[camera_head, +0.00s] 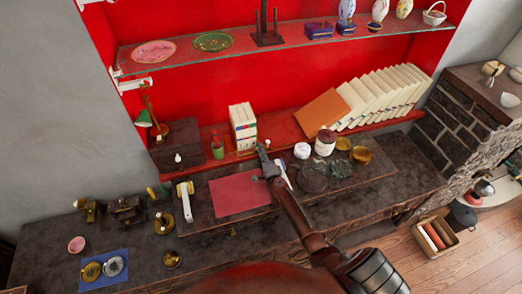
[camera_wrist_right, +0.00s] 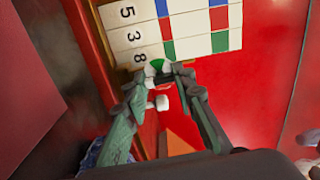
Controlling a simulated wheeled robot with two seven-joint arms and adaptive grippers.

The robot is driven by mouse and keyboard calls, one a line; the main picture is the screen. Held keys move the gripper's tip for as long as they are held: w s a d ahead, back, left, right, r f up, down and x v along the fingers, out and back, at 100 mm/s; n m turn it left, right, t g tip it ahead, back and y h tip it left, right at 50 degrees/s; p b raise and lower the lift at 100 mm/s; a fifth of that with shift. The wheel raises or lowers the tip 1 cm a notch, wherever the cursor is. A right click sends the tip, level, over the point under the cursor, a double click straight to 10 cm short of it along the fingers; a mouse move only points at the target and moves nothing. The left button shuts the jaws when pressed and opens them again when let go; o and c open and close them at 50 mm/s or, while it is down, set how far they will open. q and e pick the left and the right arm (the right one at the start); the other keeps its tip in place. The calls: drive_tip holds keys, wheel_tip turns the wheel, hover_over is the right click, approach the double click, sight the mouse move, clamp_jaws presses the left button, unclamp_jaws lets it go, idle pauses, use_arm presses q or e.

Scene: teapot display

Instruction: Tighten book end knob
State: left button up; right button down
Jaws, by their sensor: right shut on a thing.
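Upright cream books (camera_head: 243,125) stand on the red shelf in the head view. In the right wrist view their spines (camera_wrist_right: 125,37) carry numbers and coloured stripes. My right gripper (camera_head: 262,149) is just in front of the lower right of these books. In the wrist view its fingertips (camera_wrist_right: 163,79) are closed around a small dark piece, which I take for the book end knob (camera_wrist_right: 163,78). The fingers hide most of it and the book end, so I cannot tell how far it is turned. My left gripper is not in view.
A row of leaning books (camera_head: 385,97) stands to the right on the shelf, with an orange board (camera_head: 322,112) at its near end. White and brown jars (camera_head: 325,142) stand right of my gripper. A red mat (camera_head: 240,194) lies bare below it.

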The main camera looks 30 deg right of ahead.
drive_tip(key=m, duration=0.4)
drive_tip(key=shift+m, duration=0.4)
drive_tip(key=m, duration=0.4)
drive_tip(key=shift+m, duration=0.3)
drive_tip(key=m, duration=0.4)
drive_tip(key=shift+p, duration=0.35)
drive_tip(key=shift+m, duration=2.1)
drive_tip(key=shift+f, duration=0.1)
drive_tip(key=shift+s, duration=0.1)
drive_tip(key=c, duration=1.6)
unclamp_jaws()
drive_tip(key=v, duration=1.1)
drive_tip(key=shift+s+a, duration=0.2)
drive_tip(key=shift+s, duration=0.2)
